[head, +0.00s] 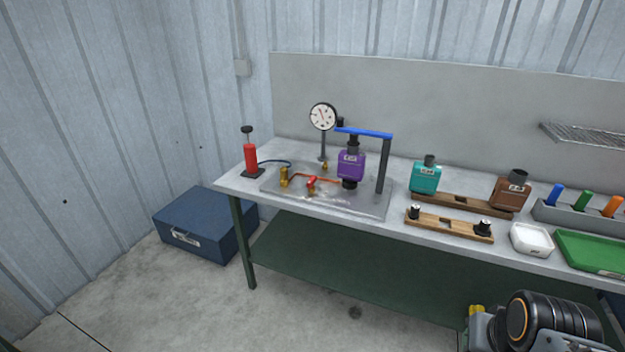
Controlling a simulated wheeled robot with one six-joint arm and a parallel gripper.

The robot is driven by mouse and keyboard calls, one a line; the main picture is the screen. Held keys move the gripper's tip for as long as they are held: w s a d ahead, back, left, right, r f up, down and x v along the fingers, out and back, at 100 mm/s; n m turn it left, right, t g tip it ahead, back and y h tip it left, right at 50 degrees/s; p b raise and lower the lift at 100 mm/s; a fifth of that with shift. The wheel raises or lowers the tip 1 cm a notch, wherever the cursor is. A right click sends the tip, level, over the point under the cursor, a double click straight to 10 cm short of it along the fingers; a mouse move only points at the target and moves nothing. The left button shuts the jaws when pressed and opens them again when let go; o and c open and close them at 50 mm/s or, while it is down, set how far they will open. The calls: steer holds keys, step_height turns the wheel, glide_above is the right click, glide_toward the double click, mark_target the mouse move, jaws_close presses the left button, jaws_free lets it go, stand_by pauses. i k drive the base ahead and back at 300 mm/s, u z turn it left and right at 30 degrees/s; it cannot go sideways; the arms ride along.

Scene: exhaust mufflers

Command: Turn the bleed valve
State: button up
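A small brass valve with a red handle (312,181), which looks like the bleed valve, stands on a grey metal plate (365,208) at the left part of the workbench. A copper pipe (300,175) runs behind it from a brass fitting (284,177). The exact angle of the handle is too small to tell. My gripper's fingers do not show. Only parts of my arm show at the bottom right, well apart from the valve.
On the plate stand a round gauge (322,117) and a purple muffler (350,166) under a blue clamp bar (363,133). A red hand pump (250,157) is left of it. Teal (425,178) and brown (509,192) mufflers stand right. A blue box (205,222) is on the floor.

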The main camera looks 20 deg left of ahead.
mark_target(311, 181)
steer(key=k, duration=0.6)
steer(key=u, duration=0.6)
steer(key=i, duration=0.65)
steer(key=u, duration=0.8)
steer(key=i, duration=1.55)
steer(key=z, duration=0.4)
